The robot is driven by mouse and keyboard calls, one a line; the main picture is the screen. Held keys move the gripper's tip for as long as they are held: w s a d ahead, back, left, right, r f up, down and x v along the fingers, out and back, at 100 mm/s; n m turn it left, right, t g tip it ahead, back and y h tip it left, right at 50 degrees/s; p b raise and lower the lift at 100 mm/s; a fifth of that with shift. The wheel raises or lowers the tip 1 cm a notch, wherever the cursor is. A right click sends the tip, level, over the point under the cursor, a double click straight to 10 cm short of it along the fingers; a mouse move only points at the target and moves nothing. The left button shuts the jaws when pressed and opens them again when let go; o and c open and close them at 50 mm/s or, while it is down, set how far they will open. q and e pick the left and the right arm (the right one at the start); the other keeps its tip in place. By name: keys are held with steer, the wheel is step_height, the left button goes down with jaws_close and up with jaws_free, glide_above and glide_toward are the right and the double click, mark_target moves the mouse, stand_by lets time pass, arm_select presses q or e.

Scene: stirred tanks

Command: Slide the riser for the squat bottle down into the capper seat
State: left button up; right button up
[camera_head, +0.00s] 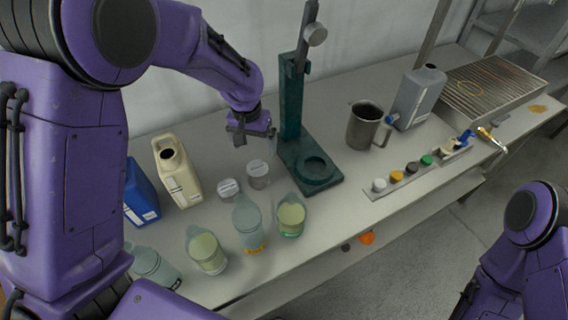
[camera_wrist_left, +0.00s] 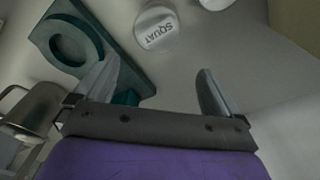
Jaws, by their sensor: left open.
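The squat riser (camera_head: 258,170) is a short pale cylinder standing on the bench beside the green capper. Its top (camera_wrist_left: 157,28) reads SQUAT in the left wrist view. The capper seat (camera_head: 314,168) is a round recess in the green base, and it looks empty. It also shows in the left wrist view (camera_wrist_left: 75,42). My left gripper (camera_head: 240,138) is open and empty, above the bench behind the risers and left of the capper column. A second, lower riser (camera_head: 229,188) stands left of the squat one; its edge shows in the left wrist view (camera_wrist_left: 216,3). My right gripper is out of view.
The capper column (camera_head: 291,95) rises right of my left gripper. A cream jug (camera_head: 178,175) and blue container (camera_head: 141,192) stand left. Several bottles (camera_head: 249,225) line the front edge. A steel mug (camera_head: 365,127), grey canister (camera_head: 417,95) and cap strip (camera_head: 397,178) are right.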

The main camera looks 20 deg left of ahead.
mark_target(258, 175)
arm_select(q)
steer(key=shift+s+d+f+g, duration=0.1)
steer(key=shift+s+f+g, duration=0.4)
steer(key=shift+s+f, duration=0.45)
steer(key=f+p, duration=0.1)
steer(key=f, duration=0.2)
steer(key=f+p, duration=0.1)
steer(key=f, duration=0.2)
steer(key=d+f, duration=0.1)
steer(key=f, duration=0.2)
steer(key=shift+s+p, duration=0.1)
steer(key=shift+p, duration=0.3)
steer(key=shift+f, duration=0.25)
steer(key=c, duration=1.3)
